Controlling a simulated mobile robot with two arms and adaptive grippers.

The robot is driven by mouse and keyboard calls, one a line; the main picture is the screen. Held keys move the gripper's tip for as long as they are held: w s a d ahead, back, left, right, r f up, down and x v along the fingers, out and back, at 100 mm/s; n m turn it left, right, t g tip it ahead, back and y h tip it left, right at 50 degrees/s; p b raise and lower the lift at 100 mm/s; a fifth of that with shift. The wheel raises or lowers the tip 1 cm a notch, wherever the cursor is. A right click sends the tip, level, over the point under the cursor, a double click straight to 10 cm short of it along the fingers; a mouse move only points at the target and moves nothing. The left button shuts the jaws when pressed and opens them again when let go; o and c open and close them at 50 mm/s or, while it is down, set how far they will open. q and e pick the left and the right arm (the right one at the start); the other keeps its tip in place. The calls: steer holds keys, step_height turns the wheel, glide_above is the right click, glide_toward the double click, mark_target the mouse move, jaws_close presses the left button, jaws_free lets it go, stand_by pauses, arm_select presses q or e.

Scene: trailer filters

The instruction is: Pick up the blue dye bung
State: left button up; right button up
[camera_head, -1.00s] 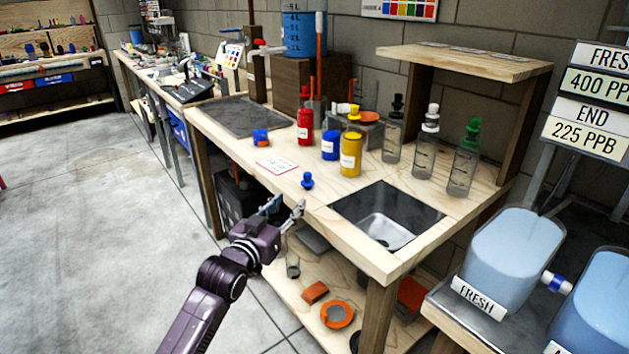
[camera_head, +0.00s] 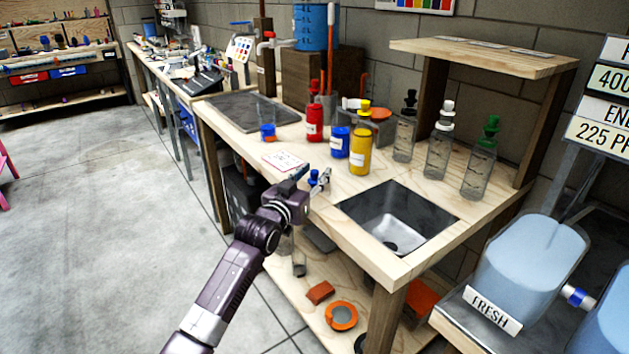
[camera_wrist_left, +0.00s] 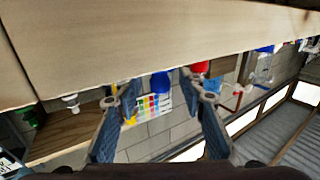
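The blue dye bung (camera_head: 313,178) stands on the wooden bench near its front edge. My left gripper (camera_head: 309,178) is open at the bench edge, and in the head view its fingers appear on either side of the bung. I cannot tell the exact depth gap, and no grip shows. In the left wrist view the open fingers (camera_wrist_left: 160,92) frame a blue object (camera_wrist_left: 160,82), either the bung or the blue bottle. The blue dye bottle (camera_head: 340,142) stands behind, with no bung visible in its top. My right gripper is not in view.
Red (camera_head: 315,126) and yellow (camera_head: 360,152) dye bottles stand behind the bung. A white card (camera_head: 284,161) lies to its left. The sink (camera_head: 397,215) opens to its right. Clear bottles stand further right, below a raised shelf (camera_head: 480,58).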

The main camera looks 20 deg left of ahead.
arm_select(q)
steer(key=shift+w, duration=0.15)
steer(key=c, duration=0.9)
steer(key=shift+c, duration=0.2)
